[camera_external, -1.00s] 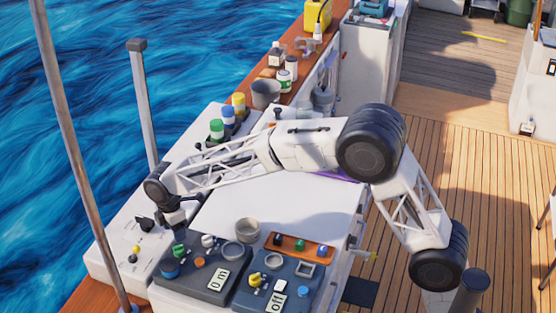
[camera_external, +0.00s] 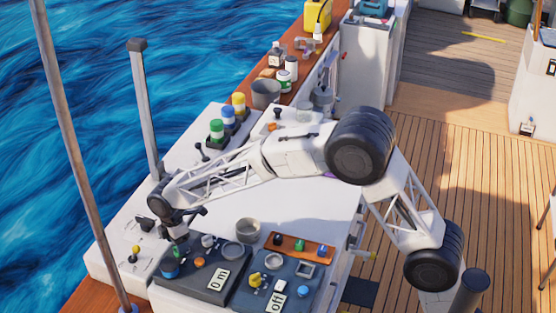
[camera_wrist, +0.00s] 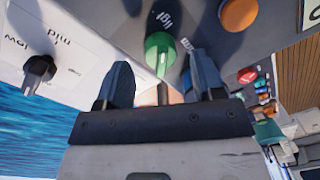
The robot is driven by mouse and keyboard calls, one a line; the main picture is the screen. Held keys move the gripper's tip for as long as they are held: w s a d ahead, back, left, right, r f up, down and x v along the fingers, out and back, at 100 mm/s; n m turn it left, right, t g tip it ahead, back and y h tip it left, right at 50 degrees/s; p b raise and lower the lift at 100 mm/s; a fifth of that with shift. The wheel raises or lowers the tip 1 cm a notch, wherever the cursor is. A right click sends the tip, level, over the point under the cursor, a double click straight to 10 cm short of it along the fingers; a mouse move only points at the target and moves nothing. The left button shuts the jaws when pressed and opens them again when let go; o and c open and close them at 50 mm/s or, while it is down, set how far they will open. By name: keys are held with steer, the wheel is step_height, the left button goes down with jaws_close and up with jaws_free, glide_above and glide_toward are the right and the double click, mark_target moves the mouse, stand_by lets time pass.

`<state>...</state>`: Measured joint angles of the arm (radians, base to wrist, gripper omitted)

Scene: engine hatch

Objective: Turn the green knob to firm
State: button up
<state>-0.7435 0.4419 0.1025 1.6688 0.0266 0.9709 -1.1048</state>
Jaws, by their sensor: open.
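The green knob (camera_wrist: 160,48) is on a dark grey panel (camera_wrist: 205,25) in the wrist view, with a pale pointer tip toward my gripper. Part of a printed label, seemingly "ligh...", shows beside it; the word "firm" is not readable.
An orange button (camera_wrist: 238,14) is close by on the same panel. A black knob (camera_wrist: 40,68) stands on the white surface to the left in the wrist view. A grey cup (camera_external: 248,229) and a second dark panel (camera_external: 262,290) lie to the right in the external view.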

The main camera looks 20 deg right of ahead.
steer(key=shift+f, duration=1.15)
steer(key=c, duration=0.9)
